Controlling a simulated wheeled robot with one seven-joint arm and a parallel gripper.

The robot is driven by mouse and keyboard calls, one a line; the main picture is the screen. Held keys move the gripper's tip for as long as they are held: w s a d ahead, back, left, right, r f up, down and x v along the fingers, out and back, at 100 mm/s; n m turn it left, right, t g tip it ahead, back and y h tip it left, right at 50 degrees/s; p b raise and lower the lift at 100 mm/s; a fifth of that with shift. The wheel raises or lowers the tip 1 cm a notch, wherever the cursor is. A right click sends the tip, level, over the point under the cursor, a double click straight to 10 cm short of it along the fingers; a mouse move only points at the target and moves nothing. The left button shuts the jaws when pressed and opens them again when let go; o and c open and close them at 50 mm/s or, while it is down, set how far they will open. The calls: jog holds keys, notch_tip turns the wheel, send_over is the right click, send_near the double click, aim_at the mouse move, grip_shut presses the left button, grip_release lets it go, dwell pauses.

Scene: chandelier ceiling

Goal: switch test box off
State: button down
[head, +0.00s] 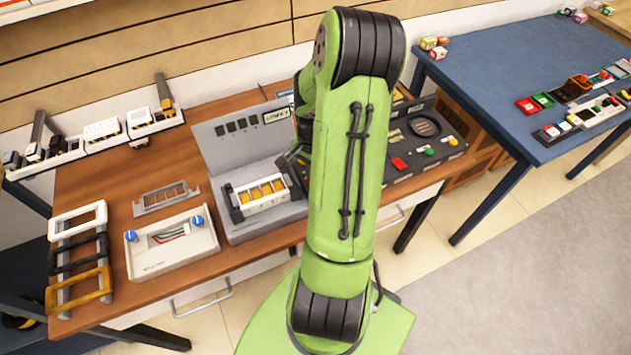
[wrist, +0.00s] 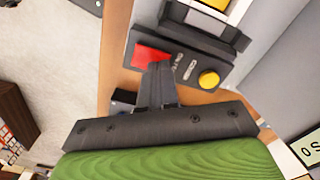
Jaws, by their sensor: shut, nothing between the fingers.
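A grey case with a raised lid (head: 241,137) stands on the wooden desk; it looks like the test box, though I cannot tell for sure. Its white-framed tray (head: 262,208) holds several yellow blocks. In the wrist view, a dark panel (wrist: 178,62) carries a red square switch (wrist: 152,53) and a round yellow button (wrist: 208,79). My gripper (wrist: 160,70) is shut and empty, its fingertips overlapping the red switch's edge in the picture. I cannot tell whether they touch it, or which way the switch is set. In the head view my green arm hides the fingertips.
A dark panel (head: 428,137) with red, green and yellow buttons stands right of my arm. A white box with blue knobs (head: 172,243) and several handles (head: 80,262) lie at left. A blue table (head: 500,75) with small devices stands at right. Bare wood (head: 110,185) shows at left.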

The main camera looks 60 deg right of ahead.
notch_tip(320, 180, up, 6)
jog(key=p, duration=0.4)
dwell(0.4)
